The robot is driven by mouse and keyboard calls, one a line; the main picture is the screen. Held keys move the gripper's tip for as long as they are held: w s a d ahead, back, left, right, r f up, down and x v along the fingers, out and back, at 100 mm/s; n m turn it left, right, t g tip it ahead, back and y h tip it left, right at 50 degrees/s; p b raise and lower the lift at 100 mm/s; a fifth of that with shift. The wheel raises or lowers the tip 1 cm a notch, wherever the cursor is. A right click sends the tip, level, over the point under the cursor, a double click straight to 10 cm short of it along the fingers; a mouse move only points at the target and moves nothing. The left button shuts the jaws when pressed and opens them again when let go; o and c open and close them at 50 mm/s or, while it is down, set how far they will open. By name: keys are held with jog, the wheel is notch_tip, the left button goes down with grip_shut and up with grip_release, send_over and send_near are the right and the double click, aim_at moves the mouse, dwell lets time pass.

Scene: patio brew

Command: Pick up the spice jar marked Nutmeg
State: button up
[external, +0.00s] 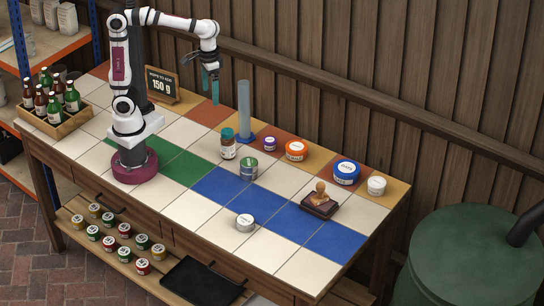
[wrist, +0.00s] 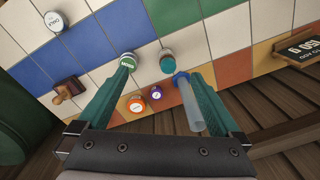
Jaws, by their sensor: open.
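A glass jar with a teal lid (external: 228,144) stands upright on the tiled table; its label is too small to read. It also shows in the wrist view (wrist: 167,62), between my fingers in the picture. A green-topped tin (external: 249,170) stands to its right and a purple-lidded small jar (external: 269,144) behind that. An orange-lidded jar (external: 295,150), a blue-lidded jar (external: 346,172) and a white jar (external: 376,186) stand further right. I cannot read Nutmeg on any of them. My gripper (external: 211,83) is open and empty, high above the back of the table.
A tall clear cylinder on a blue base (external: 244,112) stands behind the jar. A wooden stamp on a dark pad (external: 319,203) and a white-grey tin (external: 245,222) sit towards the right and front. A bottle crate (external: 58,122) and a small sign (external: 161,85) are at left. The blue tiles are mostly free.

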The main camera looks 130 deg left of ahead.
jog(key=s+d+f+m, duration=0.3)
jog(key=s+d+m, duration=0.1)
jog(key=d+m, duration=0.3)
jog(key=s+d+f+m+y, duration=0.1)
jog(key=s+d+f+m, duration=0.2)
jog(key=m, duration=0.7)
jog(key=s+d, duration=0.2)
jog(key=d, duration=0.2)
jog(key=shift+s+f+m+y, duration=0.2)
jog(key=shift+f+m+y, duration=0.1)
jog(key=shift+f+m, duration=0.1)
jog(key=shift+c, duration=0.4)
